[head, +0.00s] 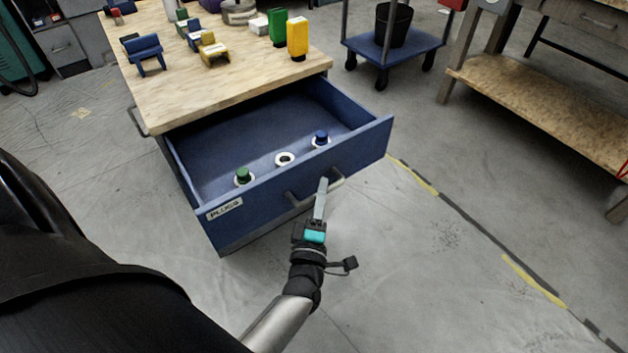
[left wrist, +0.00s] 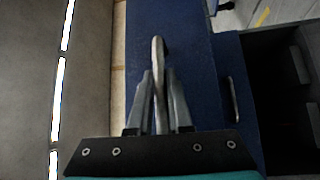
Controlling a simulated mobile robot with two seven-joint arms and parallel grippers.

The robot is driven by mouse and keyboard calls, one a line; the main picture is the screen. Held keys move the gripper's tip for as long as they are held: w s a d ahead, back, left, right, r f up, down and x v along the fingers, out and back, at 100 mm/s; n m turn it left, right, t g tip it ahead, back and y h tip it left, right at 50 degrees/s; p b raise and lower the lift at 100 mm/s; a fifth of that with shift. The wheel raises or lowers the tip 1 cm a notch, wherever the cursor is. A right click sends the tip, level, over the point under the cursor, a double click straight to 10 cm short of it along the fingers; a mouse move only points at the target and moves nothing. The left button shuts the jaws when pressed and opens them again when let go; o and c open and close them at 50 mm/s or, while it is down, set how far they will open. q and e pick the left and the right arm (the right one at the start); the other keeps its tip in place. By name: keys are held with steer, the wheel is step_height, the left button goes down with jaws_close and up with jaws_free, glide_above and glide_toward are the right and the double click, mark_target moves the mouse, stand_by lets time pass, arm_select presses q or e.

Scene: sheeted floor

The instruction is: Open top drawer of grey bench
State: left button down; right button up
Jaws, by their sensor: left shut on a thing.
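A blue drawer (head: 358,158) marked PLUGS stands pulled far out of the bench (head: 170,112), which has a wooden top. The drawer's grey bar handle (head: 337,184) is on its front. My left gripper (head: 322,187) is shut on this handle. In the left wrist view the two fingers of my left gripper (left wrist: 159,95) sit on either side of the handle (left wrist: 158,48), seen end on. My right gripper is not in view.
Inside the drawer are a green-topped piece (head: 243,175), a white ring (head: 285,159) and a blue-topped piece (head: 321,138). Several coloured items stand on the bench top. A blue trolley (head: 415,42) and a wooden-shelved table (head: 545,100) stand right. The floor right of the drawer is clear.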

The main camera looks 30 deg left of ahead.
arm_select(q)
steer(key=shift+s+d, duration=0.3)
steer(key=shift+d, duration=0.4)
steer(key=shift+s+d, duration=0.25)
steer(key=shift+d, duration=0.4)
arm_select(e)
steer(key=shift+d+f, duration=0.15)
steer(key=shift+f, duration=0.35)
arm_select(q)
steer(key=c, duration=0.8)
jaws_free()
steer(key=shift+c, duration=0.2)
steer(key=shift+s+d, duration=0.1)
steer(key=shift+s, duration=0.2)
steer(key=p+v, duration=0.1)
steer(key=v, duration=0.6)
steer(key=shift+p, duration=0.4)
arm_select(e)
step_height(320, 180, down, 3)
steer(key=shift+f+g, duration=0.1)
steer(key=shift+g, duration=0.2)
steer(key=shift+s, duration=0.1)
